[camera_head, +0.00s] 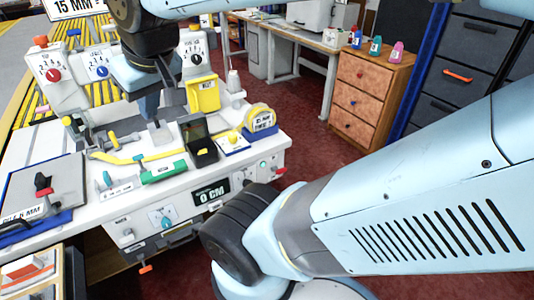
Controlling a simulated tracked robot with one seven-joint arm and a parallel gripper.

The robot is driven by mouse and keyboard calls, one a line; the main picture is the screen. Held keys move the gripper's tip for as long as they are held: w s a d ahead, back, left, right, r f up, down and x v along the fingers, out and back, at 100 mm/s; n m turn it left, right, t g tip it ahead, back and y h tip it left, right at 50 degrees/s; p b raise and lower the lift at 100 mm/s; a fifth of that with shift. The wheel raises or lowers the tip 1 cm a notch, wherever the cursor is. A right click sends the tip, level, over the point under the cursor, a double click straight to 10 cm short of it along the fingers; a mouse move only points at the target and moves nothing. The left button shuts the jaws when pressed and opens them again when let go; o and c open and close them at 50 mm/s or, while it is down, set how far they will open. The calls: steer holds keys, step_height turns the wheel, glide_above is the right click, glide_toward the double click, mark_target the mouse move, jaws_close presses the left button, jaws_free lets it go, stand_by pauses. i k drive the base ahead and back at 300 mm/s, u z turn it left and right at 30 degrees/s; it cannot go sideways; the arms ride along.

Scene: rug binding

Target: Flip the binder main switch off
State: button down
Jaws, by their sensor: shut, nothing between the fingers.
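The white binder bench (215,170) fills the left of the head view. Its front panel carries a dial or switch with a blue-teal middle (162,217), a small green button (263,165) and a small red one (280,170). I cannot tell which control is the main switch, as the labels are too small to read. My gripper (157,128) points down above the bench top, behind the green-handled tool. Its fingers are shut and empty, apart from the front panel. The gripper hides part of the bench top behind it.
A black display reading 0 CM (211,191) sits on the panel. A green-handled tool (163,171), black box (199,145), tape roll (260,118) and yellow bin (203,94) crowd the top. A wooden drawer cabinet (365,88) stands right. Red floor lies between.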

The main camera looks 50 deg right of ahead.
mark_target(278, 171)
steer(key=z, duration=0.2)
steer(key=k, duration=0.5)
steer(key=z, duration=0.55)
